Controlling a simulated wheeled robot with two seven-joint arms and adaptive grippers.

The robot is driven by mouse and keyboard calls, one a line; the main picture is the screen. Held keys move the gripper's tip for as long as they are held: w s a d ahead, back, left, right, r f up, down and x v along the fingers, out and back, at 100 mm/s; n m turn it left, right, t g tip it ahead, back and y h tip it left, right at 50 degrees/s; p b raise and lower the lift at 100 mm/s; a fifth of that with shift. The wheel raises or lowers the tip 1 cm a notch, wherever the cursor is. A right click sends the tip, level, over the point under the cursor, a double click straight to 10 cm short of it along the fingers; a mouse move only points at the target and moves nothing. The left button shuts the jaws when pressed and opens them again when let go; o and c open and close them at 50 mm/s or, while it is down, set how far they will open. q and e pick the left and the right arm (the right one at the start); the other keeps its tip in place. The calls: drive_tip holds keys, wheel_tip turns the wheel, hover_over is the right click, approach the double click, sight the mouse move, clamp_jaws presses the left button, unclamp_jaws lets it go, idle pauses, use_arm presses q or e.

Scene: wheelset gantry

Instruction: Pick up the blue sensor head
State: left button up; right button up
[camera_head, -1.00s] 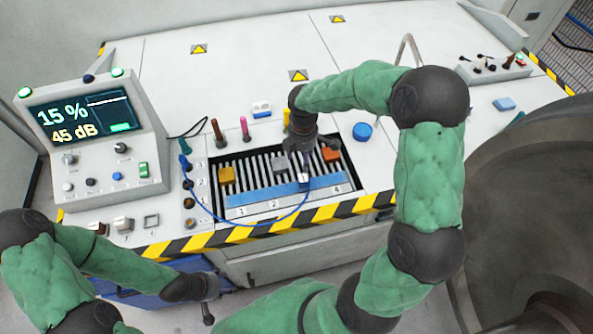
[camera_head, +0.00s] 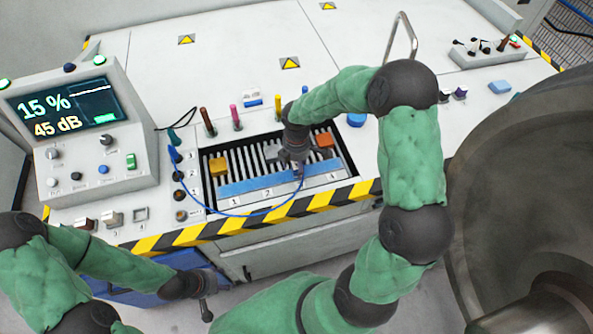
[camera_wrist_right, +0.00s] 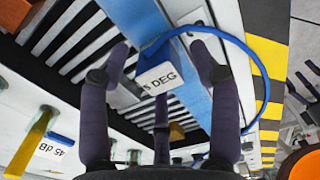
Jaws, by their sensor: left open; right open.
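The blue sensor head (camera_wrist_right: 178,50), with a white label reading "5 DEG" in part, shows in the right wrist view with a blue cable looping from it. In the head view only a small bit of it (camera_head: 299,173) shows under my right gripper (camera_head: 294,158), near slot 3 of the slatted tray (camera_head: 206,183). In the wrist view my right gripper (camera_wrist_right: 162,78) is open, with fingers on either side of the sensor head; I cannot tell whether they touch it. My left gripper (camera_head: 206,294) is open and empty, low in front of the console.
An orange block (camera_head: 218,166) and a red-orange block (camera_head: 323,140) sit in the tray. Coloured upright handles (camera_head: 235,117) stand behind it. A display console (camera_head: 75,115) is at left, a large dark wheel (camera_head: 520,190) at right.

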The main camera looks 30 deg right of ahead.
drive_tip(key=shift+f, duration=0.1)
clamp_jaws()
idle(0.3)
